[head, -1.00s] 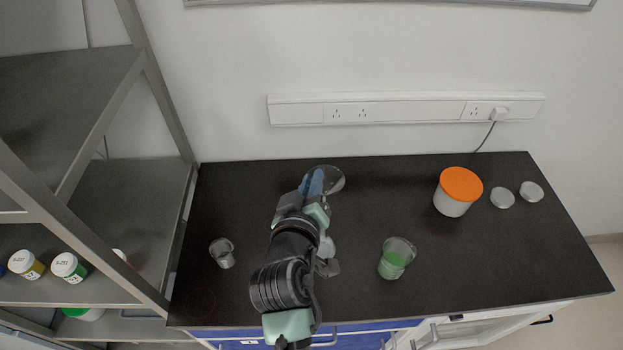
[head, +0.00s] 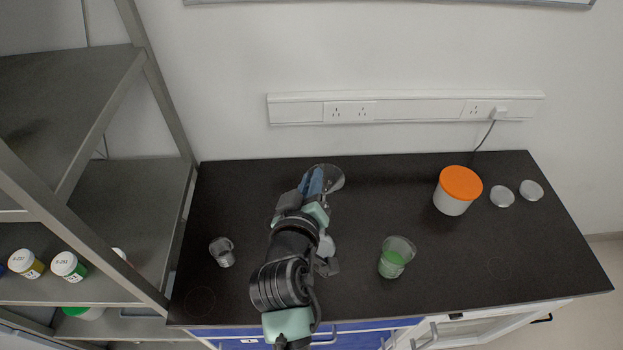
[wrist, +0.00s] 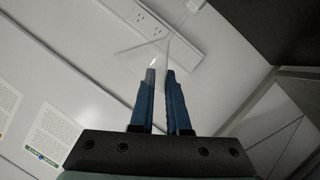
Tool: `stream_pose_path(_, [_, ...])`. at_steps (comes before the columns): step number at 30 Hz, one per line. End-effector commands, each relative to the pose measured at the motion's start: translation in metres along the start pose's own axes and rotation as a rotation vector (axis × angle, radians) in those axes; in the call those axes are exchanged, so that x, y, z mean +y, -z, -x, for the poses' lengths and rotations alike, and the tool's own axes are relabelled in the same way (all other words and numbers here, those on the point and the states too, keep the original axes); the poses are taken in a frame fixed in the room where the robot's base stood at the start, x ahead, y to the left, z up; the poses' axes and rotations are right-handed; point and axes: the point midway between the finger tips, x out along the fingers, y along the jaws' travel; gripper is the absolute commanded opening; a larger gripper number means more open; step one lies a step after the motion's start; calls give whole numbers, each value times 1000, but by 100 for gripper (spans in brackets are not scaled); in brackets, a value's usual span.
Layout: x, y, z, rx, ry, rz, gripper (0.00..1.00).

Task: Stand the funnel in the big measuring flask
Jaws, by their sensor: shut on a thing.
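My gripper (head: 312,185) is over the back left half of the dark bench, with its blue fingers pointing toward the wall. The fingers (wrist: 160,85) are nearly closed in the wrist view, shut on a clear, thin-walled thing that looks like the funnel (wrist: 155,48). In the head view the clear funnel (head: 334,176) shows as a round rim just past the fingertips; the fingers hide part of it. I cannot pick out the big measuring flask for certain; my arm hides part of the bench.
A small clear glass vessel (head: 222,252) stands left of my arm. A clear vessel with green liquid (head: 394,262) stands to the right. An orange-lidded tub (head: 453,205) and two pale round lids (head: 502,197) are farther right. A metal shelf rack (head: 165,90) borders the left.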

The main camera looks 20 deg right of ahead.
Motion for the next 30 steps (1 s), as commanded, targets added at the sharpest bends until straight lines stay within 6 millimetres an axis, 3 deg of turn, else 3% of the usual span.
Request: stream_pose_path(30, [-6,-9,-4,0,0,0,0])
